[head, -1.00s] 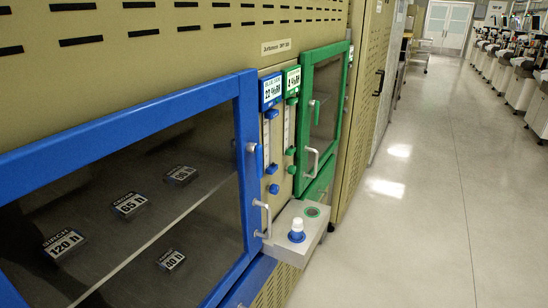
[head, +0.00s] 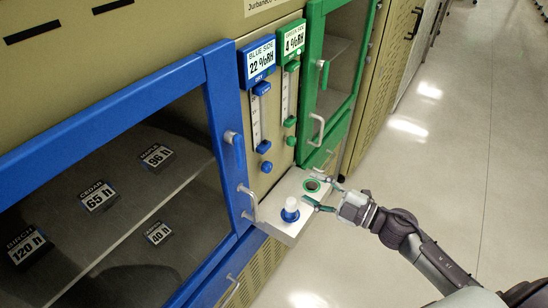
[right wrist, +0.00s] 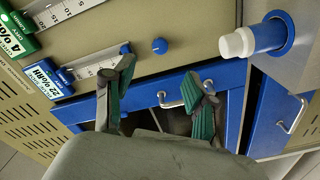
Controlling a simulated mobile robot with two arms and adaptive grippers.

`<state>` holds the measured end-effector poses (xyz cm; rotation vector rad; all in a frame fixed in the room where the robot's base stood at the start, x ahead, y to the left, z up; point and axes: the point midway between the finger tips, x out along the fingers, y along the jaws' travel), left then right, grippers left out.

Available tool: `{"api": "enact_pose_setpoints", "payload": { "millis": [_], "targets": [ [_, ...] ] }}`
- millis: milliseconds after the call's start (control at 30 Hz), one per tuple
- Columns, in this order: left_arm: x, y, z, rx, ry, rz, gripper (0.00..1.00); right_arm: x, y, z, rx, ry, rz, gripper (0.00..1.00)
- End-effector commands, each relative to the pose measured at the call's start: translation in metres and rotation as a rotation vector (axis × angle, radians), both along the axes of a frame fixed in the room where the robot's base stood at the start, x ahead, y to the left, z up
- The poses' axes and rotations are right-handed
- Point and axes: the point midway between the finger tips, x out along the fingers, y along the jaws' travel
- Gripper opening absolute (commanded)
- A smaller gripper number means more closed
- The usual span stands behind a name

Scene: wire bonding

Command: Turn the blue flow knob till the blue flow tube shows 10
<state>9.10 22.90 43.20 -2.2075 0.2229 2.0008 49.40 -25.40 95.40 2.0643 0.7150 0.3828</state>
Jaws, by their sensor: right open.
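The blue flow tube (head: 256,122) is a pale upright scale on the tan panel, with blue end fittings. Its reading is too small to tell. The round blue flow knob (head: 266,167) sits below the tube. In the right wrist view the knob (right wrist: 160,46) shows a small pale mark, and the tube (right wrist: 98,70) lies to its left. My right gripper (head: 325,195) is open and empty, lower right of the knob, near the shelf and apart from the knob. Its two green-padded fingers (right wrist: 160,82) also show in the right wrist view. My left gripper is not in view.
A grey shelf (head: 285,231) juts out below the knobs, with a white-topped blue plug (head: 291,206) and a green ring. A green tube (head: 285,95) stands to the right. Blue (head: 222,110) and green door frames flank the panel. Open floor lies right.

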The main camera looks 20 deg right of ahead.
Motion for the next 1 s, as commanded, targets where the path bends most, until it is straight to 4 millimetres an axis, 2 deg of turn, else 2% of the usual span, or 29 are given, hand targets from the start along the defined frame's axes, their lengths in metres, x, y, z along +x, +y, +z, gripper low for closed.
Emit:
{"api": "enact_pose_setpoints", "payload": {
  "millis": [167, 300, 600, 800, 1000],
  "targets": [
    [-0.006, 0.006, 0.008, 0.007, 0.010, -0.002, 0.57, 0.021, 0.016, 0.003, 0.005, -0.002, -0.001, 0.57],
    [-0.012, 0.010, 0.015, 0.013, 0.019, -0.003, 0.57, 0.046, 0.034, 0.004, 0.004, -0.002, -0.003, 0.57],
    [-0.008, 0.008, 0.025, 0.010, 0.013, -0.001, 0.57, 0.090, 0.070, 0.001, 0.005, 0.001, -0.004, 0.57],
    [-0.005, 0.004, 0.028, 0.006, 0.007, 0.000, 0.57, 0.104, 0.080, 0.000, 0.004, 0.002, -0.004, 0.57],
    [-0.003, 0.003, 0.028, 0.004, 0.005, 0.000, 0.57, 0.106, 0.082, -0.002, 0.003, 0.003, -0.004, 0.57]
  ]
}}
